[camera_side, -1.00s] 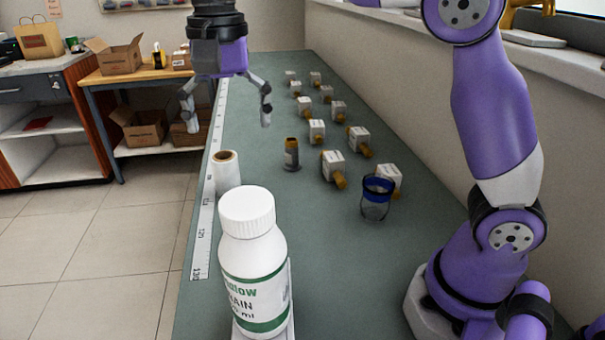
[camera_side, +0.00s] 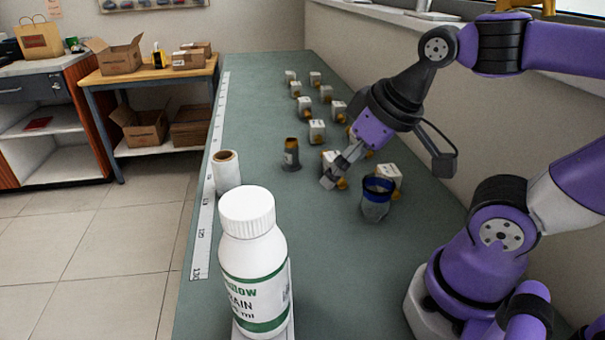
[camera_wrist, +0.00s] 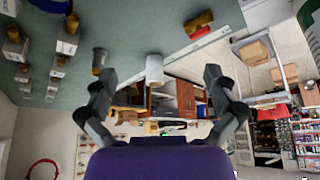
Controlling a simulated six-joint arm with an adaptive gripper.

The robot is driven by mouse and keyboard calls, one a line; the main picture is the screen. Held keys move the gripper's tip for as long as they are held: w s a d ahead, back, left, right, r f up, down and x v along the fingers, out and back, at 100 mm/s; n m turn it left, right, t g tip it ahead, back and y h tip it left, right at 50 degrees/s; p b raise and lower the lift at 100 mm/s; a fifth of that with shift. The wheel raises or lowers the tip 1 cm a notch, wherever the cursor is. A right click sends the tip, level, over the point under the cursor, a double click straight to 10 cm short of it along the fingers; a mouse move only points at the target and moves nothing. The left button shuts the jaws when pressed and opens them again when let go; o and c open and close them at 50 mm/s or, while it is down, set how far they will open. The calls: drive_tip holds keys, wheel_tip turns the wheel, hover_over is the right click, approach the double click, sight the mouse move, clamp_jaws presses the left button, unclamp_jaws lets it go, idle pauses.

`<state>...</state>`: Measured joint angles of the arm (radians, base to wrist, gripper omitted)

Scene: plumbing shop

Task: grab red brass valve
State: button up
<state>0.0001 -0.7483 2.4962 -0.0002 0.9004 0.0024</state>
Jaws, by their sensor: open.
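My gripper (camera_side: 387,172) is open and empty, tilted above the right part of the bench; it also shows in the wrist view (camera_wrist: 158,76). Its left finger overlaps a white box and brass fitting in the side view. Several brass fittings (camera_side: 316,138) stand with small white boxes in two rows. In the wrist view, a separate brass-coloured piece (camera_wrist: 198,22) lies near the measuring strip, beyond the fingers. No clearly red valve shows in the side view.
A white bottle (camera_side: 254,270) stands at the bench front. A white roll (camera_side: 227,172) stands by the measuring strip (camera_side: 202,225). A dark brass-topped cylinder (camera_side: 291,156) and a blue-rimmed cup (camera_side: 376,205) stand nearby.

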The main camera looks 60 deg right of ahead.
idle(0.4)
drive_tip(key=w+a+f+n+y, duration=0.1)
drive_tip(key=w+a+f+n, duration=0.1)
drive_tip(key=w+f, duration=0.1)
drive_tip(key=w+a+f+n+g+y, duration=0.1)
drive_tip(key=w+a+f+n, duration=0.1)
drive_tip(key=w+f+n, duration=0.1)
drive_tip(key=w+a+f+n+g, duration=0.1)
drive_tip(key=w+a+f+n, duration=0.2)
drive_tip(key=w+f, duration=0.2)
drive_tip(key=shift+w+f+y, duration=0.1)
drive_tip(key=shift+w+y, duration=0.15)
drive_tip(key=shift+y, duration=0.15)
drive_tip(key=x, duration=0.6)
drive_tip(key=shift+w, duration=0.15)
drive_tip(key=c, duration=1.2)
